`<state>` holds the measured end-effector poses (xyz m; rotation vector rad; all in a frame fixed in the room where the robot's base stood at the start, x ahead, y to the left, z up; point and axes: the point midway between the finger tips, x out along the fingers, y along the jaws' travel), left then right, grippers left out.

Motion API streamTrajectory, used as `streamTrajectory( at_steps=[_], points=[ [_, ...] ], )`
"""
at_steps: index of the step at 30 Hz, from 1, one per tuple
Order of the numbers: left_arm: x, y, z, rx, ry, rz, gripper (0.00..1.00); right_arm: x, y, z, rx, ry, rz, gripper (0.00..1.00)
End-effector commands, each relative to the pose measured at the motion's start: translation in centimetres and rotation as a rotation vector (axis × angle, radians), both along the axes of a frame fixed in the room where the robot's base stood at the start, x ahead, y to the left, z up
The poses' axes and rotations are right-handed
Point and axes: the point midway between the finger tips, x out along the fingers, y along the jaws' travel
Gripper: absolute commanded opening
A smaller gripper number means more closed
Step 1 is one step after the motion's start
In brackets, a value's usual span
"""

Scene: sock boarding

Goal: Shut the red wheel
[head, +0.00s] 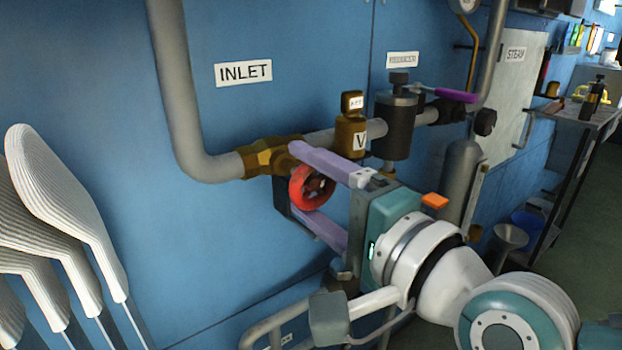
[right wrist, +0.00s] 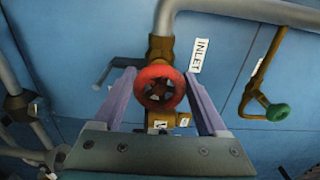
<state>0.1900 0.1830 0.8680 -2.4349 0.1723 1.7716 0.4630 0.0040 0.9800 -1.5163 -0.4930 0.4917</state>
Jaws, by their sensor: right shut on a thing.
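The red wheel (head: 296,189) sits on a brass valve (head: 265,160) in the grey pipe under the INLET label (head: 243,73). My right gripper (head: 292,178) reaches in from the right, its two lilac fingers either side of the wheel. The right wrist view shows the red wheel (right wrist: 160,88) face on between the fingers of the right gripper (right wrist: 158,80), with the brass valve body (right wrist: 160,48) behind it. In the head view the gripper partly hides the wheel. My left gripper is not in view.
A brass fitting (head: 350,137), a dark cylinder (head: 396,125) and a purple lever (head: 456,96) sit close to the right of the wheel. White ribbed boards (head: 62,185) stand at the left. A green wheel (right wrist: 279,112) shows in the right wrist view.

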Motion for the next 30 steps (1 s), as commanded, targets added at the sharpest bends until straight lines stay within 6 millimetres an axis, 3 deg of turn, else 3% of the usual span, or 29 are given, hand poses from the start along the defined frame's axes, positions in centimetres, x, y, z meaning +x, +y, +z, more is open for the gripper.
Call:
streamTrajectory(
  at_steps=[15,16,22,30],
  points=[
    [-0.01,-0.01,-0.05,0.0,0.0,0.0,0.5,0.04,-0.02,0.14,0.02,0.011,-0.001,0.2],
    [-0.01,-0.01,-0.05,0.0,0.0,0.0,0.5,0.04,-0.02,0.14,0.02,0.011,-0.001,0.78],
    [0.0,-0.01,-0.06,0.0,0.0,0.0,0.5,0.03,0.0,0.09,0.017,0.01,-0.001,1.0],
    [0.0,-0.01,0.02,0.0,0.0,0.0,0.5,-0.17,-0.16,0.05,0.015,0.011,-0.001,1.0]
  ],
)
